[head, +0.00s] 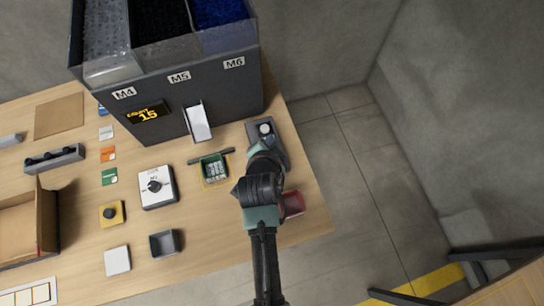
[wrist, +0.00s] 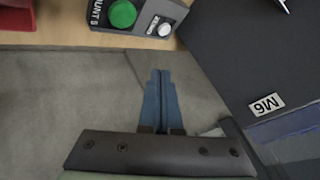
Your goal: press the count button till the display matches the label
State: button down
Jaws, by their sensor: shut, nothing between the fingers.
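The display (head: 148,113) on the feeder front reads 15 in yellow under a small word. The button box (head: 281,140) stands at the table's right edge. A white button (head: 265,128) shows at its far end. In the wrist view the box (wrist: 101,25) has a large green button (wrist: 123,13) and a smaller white button (wrist: 164,29), with "COUNT" lettering beside the green one. My gripper (wrist: 160,73) is shut and empty, its tips apart from both buttons in that picture. In the head view my arm hides part of the box. I cannot pick out a label with a readable number.
The dark feeder (head: 225,91) carries bins marked M4, M5 and M6, with a white chute (head: 198,123). A green-faced item (head: 214,168) on a yellow base, a white dial box (head: 157,187) and a red container (head: 293,204) stand near my arm. Small coloured cards lie further left.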

jog(key=shift+f, duration=0.15)
notch_tip(320, 180, down, 8)
jog(key=b, duration=0.7)
jog(key=shift+f+b, duration=0.25)
jog(key=shift+b, duration=0.1)
jog(key=shift+f, duration=0.1)
dwell(1.3)
jog(key=shift+f+b, duration=0.35)
jog(key=shift+f+b, duration=0.35)
jog(key=shift+f, duration=0.15)
dwell(0.6)
jog(key=shift+r, duration=0.1)
jog(key=shift+r+p, duration=0.8)
jog(key=shift+p, duration=0.05)
notch_tip(320, 180, up, 5)
jog(key=p, duration=0.4)
